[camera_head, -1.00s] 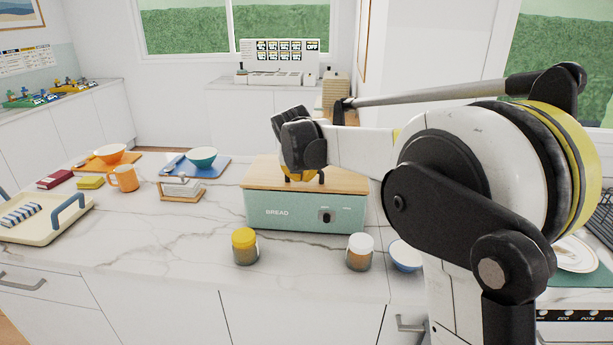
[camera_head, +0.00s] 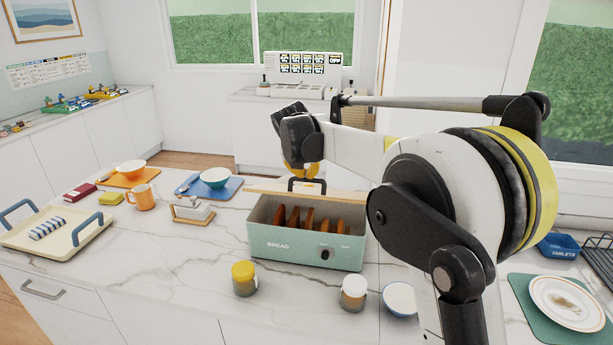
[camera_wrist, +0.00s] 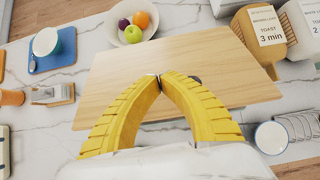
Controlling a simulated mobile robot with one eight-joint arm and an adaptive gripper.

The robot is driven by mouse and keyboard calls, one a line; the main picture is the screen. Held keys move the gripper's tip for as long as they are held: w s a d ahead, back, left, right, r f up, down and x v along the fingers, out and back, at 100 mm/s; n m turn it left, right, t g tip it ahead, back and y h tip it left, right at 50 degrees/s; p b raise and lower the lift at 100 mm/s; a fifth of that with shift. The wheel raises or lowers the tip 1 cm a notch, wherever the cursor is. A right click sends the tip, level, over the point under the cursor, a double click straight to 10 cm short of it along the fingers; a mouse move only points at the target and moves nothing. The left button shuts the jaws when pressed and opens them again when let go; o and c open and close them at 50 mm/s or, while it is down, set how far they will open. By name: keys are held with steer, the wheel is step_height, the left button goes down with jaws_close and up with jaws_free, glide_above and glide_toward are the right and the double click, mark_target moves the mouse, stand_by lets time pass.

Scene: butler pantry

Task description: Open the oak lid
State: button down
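The oak lid (camera_head: 268,186) is raised off the front of the green bread box (camera_head: 285,246) and shows as a thin strip along its back side. The box is open, with several brown slices (camera_head: 310,218) standing inside. My gripper (camera_head: 303,172) is at the lid's black handle (camera_head: 308,186). In the wrist view, the yellow fingers (camera_wrist: 160,78) meet at their tips over the handle, with the pale lid (camera_wrist: 120,75) spread out beyond them. Most of the handle is hidden by the fingers. Whether the lid's back edge touches the box is hidden.
A yellow-capped jar (camera_head: 244,278), a white-capped jar (camera_head: 353,293) and a white bowl (camera_head: 399,299) stand in front of the box. A butter dish (camera_head: 192,210) is to its left. A fruit bowl (camera_wrist: 132,25) and a toast container (camera_wrist: 262,38) are near the lid.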

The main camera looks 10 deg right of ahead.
steer(key=shift+w+d+r+p, duration=0.15)
steer(key=shift+w+r+p, duration=0.2)
steer(key=shift+w+r, duration=0.2)
steer(key=shift+r, duration=0.15)
stand_by(1.5)
